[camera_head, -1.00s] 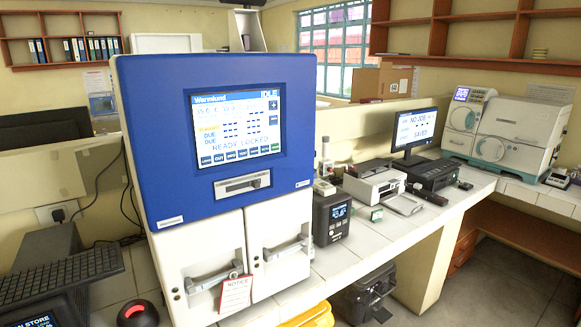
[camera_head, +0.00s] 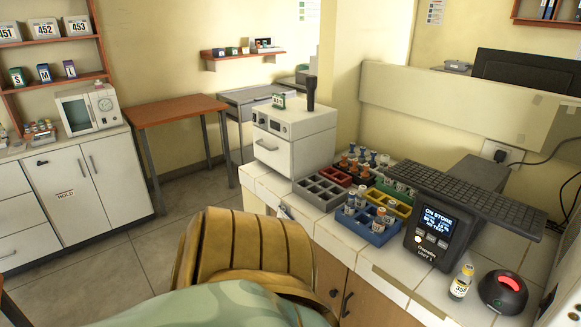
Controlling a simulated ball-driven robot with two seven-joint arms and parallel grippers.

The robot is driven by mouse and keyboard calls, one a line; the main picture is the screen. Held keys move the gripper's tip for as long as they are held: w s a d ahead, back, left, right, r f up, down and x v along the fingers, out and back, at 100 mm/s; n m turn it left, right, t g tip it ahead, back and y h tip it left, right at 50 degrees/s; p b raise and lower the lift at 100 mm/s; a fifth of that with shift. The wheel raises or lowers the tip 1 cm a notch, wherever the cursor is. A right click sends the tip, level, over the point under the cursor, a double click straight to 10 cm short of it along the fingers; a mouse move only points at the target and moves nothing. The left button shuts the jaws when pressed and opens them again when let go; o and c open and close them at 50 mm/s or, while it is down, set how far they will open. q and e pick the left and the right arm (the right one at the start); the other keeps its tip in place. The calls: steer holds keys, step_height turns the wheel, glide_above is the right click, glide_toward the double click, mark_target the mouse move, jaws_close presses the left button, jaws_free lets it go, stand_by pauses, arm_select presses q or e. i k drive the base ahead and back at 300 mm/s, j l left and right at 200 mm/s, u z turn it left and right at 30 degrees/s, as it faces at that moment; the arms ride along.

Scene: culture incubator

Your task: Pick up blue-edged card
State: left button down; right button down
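I cannot clearly make out a blue-edged card. A small pale item with some blue (camera_head: 284,212) shows at the front edge of the counter, too small to tell what it is. Neither of my grippers shows in the head view.
The tiled counter (camera_head: 400,283) holds a white drawer unit (camera_head: 292,136), coloured racks with vials, a grey empty rack (camera_head: 321,190), a dark display unit (camera_head: 433,232), a lone vial (camera_head: 461,282) and a black device with a red light (camera_head: 503,291). An orange-topped table (camera_head: 178,109) stands behind, with floor between.

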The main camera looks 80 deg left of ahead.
mark_target(282, 213)
steer(key=u, duration=2.65)
